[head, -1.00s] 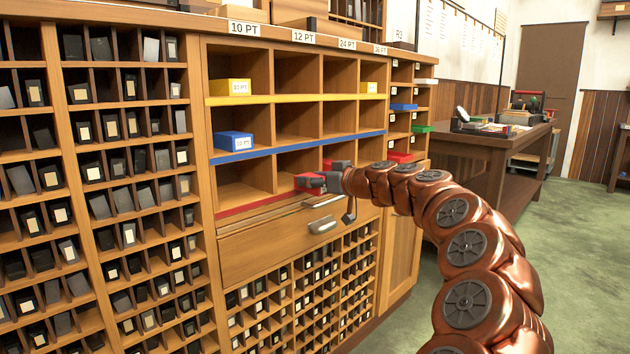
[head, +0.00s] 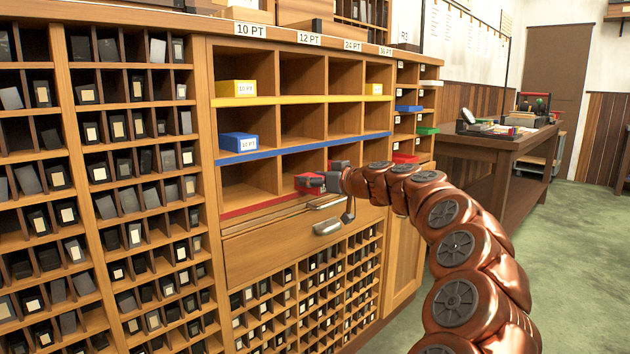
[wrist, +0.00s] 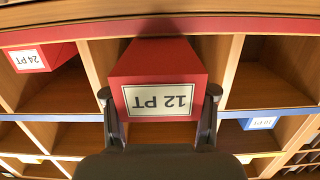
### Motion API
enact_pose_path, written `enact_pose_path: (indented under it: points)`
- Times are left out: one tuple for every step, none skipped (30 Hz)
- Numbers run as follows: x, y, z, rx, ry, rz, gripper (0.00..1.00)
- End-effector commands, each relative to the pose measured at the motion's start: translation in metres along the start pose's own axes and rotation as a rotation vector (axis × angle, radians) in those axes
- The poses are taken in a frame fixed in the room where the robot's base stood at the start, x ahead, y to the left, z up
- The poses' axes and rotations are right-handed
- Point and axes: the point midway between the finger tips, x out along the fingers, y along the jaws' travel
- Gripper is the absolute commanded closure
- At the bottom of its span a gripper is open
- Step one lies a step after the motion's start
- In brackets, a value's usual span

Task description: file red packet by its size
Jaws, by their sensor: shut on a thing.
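My gripper (head: 322,182) is shut on a red packet (wrist: 158,62), one finger on each side of it. Its label reads 12 PT, upside down in the wrist view. Another red packet (wrist: 42,58), marked 24 PT, sits in the neighbouring bay. The bay on the other side (wrist: 270,85) is empty.
Column signs read 10 PT (head: 251,30), 12 PT (head: 306,39) and 24 PT. A blue packet (head: 238,144) and a yellow packet (head: 237,89) sit in the first column. Drawer handles (head: 327,227) stick out below the red row. A dark table (head: 500,150) stands at right.

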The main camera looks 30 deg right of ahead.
Motion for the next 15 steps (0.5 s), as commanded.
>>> enact_pose_path:
  points:
    - [0.0007,0.0001,-0.0013,0.0,0.002,0.001,1.0]
    - [0.0012,0.0002,-0.0014,0.0,0.002,0.001,1.0]
    - [0.0019,0.0003,-0.0014,0.0,0.002,0.001,1.0]
    - [0.0024,0.0004,-0.0015,0.0,0.002,0.001,1.0]
    - [0.003,0.0005,-0.0015,0.0,0.001,0.001,1.0]
    - [0.0037,0.0005,-0.0016,0.0,0.001,0.001,1.0]
    - [0.0043,0.0005,-0.0016,0.001,0.001,0.001,1.0]
    - [0.0049,0.0005,-0.0016,0.001,0.001,0.001,1.0]
    - [0.0057,0.0005,-0.0016,0.001,0.001,0.001,1.0]
    - [0.0062,0.0005,-0.0017,0.001,0.001,0.001,1.0]
    - [0.0068,0.0004,-0.0018,0.001,0.001,0.001,1.0]
    - [0.0076,0.0003,-0.0018,0.001,0.001,0.0,1.0]
    - [0.0082,0.0003,-0.0018,0.001,0.001,0.0,1.0]
    - [0.0088,0.0002,-0.0019,0.001,0.001,0.0,1.0]
    - [0.0096,0.0001,-0.002,0.002,0.001,0.0,1.0]
